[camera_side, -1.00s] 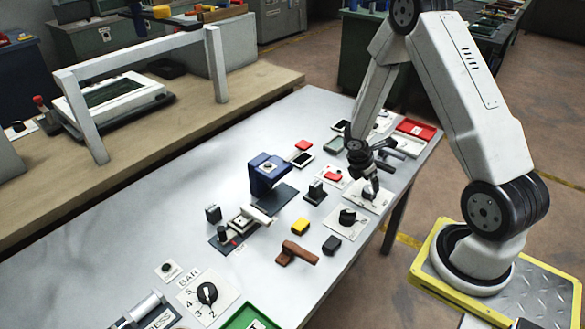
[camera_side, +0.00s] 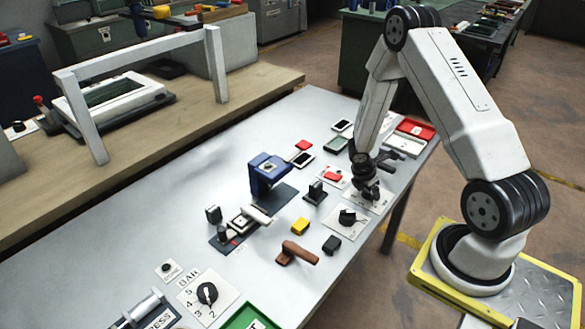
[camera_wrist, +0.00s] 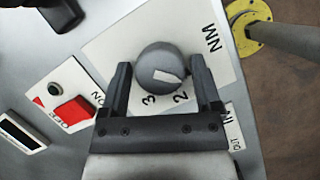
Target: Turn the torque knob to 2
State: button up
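The torque knob (camera_wrist: 158,62) is a round grey knob on a white plate (camera_wrist: 104,48) marked NM, in the wrist view. Its white pointer mark is turned toward the lower right, close to the printed 2; a 3 is printed to the left of that. My gripper (camera_wrist: 159,64) is open, with one finger on each side of the knob. The gaps are narrow, and contact is not clear. In the side view my gripper (camera_side: 369,190) is down over the plate (camera_side: 382,203) and hides the knob.
A plate with another black knob (camera_side: 347,217) lies in front of my gripper. A red switch (camera_wrist: 73,114) is to the left in the wrist view. A black block (camera_side: 332,245), a yellow block (camera_side: 300,226) and a brown handle (camera_side: 297,253) lie nearer the camera.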

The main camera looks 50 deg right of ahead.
jog(key=c, duration=0.9)
jog(key=shift+o, duration=0.2)
jog(key=shift+m, duration=0.4)
jog(key=m, duration=0.2)
jog(key=m+g+y, duration=0.1)
jog(key=m, duration=0.1)
jog(key=shift+w+d+g, duration=0.1)
jog(key=shift+g, duration=0.2)
jog(key=m+y, duration=0.1)
jog(key=m, duration=0.3)
jog(key=shift+g, duration=0.4)
jog(key=o, duration=1.3)
jog(key=shift+c, duration=0.2)
